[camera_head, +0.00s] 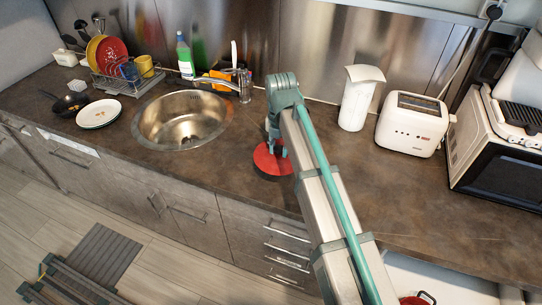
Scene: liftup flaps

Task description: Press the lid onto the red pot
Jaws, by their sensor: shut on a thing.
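A flat, round red lid (262,166) is at the countertop, between the sink and the white toaster. My gripper (276,149) is over it, pointing down, and is shut on the lid at its top middle. My arm hides the right part of the lid. I cannot tell whether the lid touches the counter or is just above it. A red pot (415,300) shows only in part at the bottom edge, low in the open white space under the counter; most of it is cut off by the frame and beside my arm.
The dark counter (440,215) is clear at the front right. A sink (183,118) with a faucet (236,84) is to the left. A white pitcher (358,97), a toaster (412,123) and a microwave (495,150) stand at the right. Plates (98,113) and a dish rack are far left.

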